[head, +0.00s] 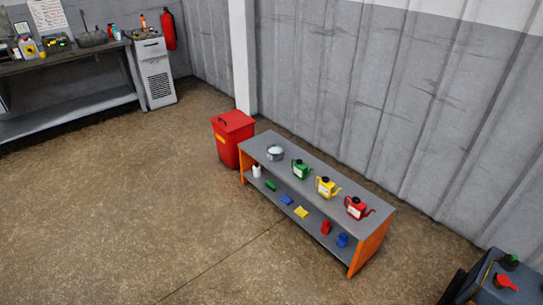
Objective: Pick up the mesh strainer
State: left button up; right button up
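I cannot say for certain which thing is the mesh strainer. A grey, basket-like piece (93,37) sits on the workbench at the upper left; it is too small to tell if it is mesh. A round metal pot or bowl (275,153) with a pale top sits at the left end of the low shelf's top. Neither of my grippers shows in the head view.
The low shelf unit (325,169) carries green, yellow and red cans, with small items below. A red bin (233,135) stands at its left end. The workbench (60,61) is far left. A dark cart (493,289) is lower right. Open floor (150,200) lies between.

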aim_at(511, 260)
jog(key=z, duration=1.85)
